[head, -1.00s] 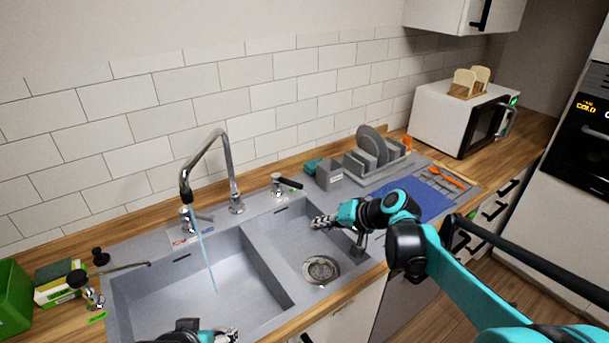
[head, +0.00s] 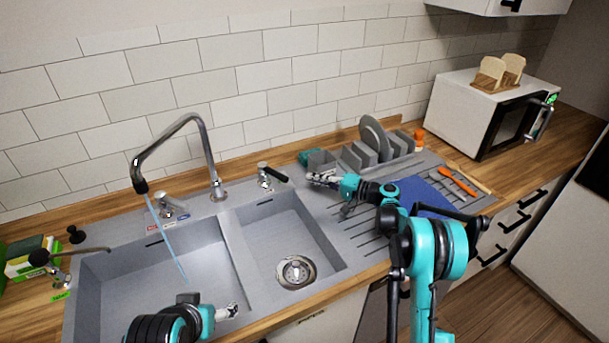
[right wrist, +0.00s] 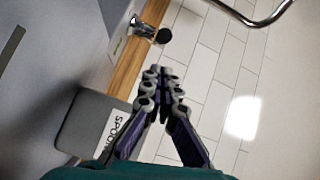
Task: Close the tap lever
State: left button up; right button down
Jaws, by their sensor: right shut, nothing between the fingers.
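The chrome tap (head: 205,150) arches over the left basin, and a thin blue stream of water (head: 166,240) runs from its spout. A chrome lever with a black handle (head: 274,174) stands behind the right basin; it also shows in the right wrist view (right wrist: 150,29), ahead of the fingers. Another chrome fitting (head: 168,208) sits by a red and blue label left of the tap. My right gripper (head: 311,178) is shut and empty, just right of the black-handled lever and apart from it. My left gripper (head: 234,311) is low over the left basin's front; its fingers are too small to read.
A grey holder labelled SPOON (right wrist: 90,125) is close beside my right gripper. A dish rack with plates (head: 375,145), a blue mat (head: 430,198) and an orange spoon (head: 458,181) lie to the right. The right basin (head: 285,235) is empty.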

pick_arm(q)
notch_tip(320, 180, down, 2)
jog(key=shift+f+b, duration=0.2)
jog(key=shift+b, duration=0.85)
pick_arm(e)
send_near(272, 172)
jog(key=w+a, duration=0.1)
jog(key=w, duration=0.2)
jog(key=w+a, duration=0.1)
jog(key=shift+w+a+f, duration=0.2)
jog(key=shift+a+f, duration=0.1)
jog(key=shift+f, duration=0.1)
jog(key=shift+s+a, duration=0.1)
